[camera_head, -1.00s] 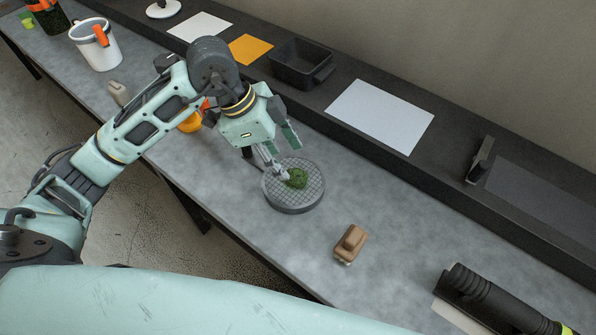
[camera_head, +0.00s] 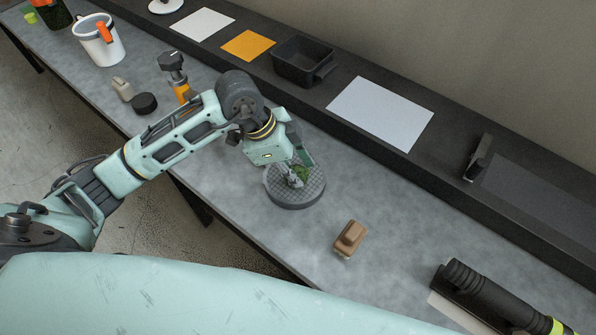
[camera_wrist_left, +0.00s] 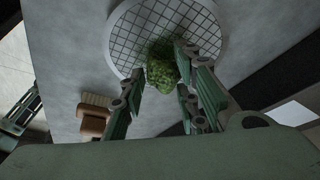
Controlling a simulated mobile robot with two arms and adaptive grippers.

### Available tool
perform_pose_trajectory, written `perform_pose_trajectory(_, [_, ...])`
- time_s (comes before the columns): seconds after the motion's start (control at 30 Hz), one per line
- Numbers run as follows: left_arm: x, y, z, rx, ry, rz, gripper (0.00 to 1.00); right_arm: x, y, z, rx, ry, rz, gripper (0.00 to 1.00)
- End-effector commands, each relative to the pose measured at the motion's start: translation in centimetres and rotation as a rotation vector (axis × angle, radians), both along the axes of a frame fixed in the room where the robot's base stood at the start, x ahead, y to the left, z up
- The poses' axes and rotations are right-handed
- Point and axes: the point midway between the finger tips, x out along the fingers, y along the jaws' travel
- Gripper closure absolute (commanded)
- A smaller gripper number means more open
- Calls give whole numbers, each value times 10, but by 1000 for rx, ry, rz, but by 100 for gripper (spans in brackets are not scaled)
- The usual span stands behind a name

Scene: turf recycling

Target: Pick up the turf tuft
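The turf tuft (camera_head: 301,174) is a small green clump on the round grey gridded dish (camera_head: 283,196) on the bench. In the left wrist view, the tuft (camera_wrist_left: 161,66) lies near the rim of the dish (camera_wrist_left: 128,38). My left gripper (camera_head: 297,178) is low over the dish with its fingers around the tuft. In the left wrist view, the fingers of the left gripper (camera_wrist_left: 162,78) stand apart on both sides of the tuft; a firm grip does not show. Fingers partly hide the tuft in the head view. My right gripper is not in view.
A brown-handled block (camera_head: 349,238) lies in front of the dish. A black cylindrical tool (camera_head: 490,290) lies at lower right. A white container (camera_head: 98,42), an orange-and-black tool (camera_head: 178,80) and a black pan (camera_head: 300,62) stand farther back.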

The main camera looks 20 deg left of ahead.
Motion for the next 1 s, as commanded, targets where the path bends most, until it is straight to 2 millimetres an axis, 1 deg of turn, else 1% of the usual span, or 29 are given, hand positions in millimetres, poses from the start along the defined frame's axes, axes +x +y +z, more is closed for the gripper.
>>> perform_pose_trajectory(0.03, [0, 0, 0, 0, 0, 0, 78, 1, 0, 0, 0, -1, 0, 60])
perform_pose_trajectory(0.13, [0, 0, 0, 0, 0, 0, 86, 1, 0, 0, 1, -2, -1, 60])
perform_pose_trajectory(0.47, [1, 0, 3, -1, -1, 0, 87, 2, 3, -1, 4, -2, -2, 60])
perform_pose_trajectory(0.63, [1, 0, 17, -1, -4, -1, 87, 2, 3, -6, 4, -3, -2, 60])
perform_pose_trajectory(0.77, [2, 0, 39, -1, -8, -1, 87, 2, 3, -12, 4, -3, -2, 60])
perform_pose_trajectory(1.0, [-2, -55, 72, -4, -8, -8, 87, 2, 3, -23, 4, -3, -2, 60])
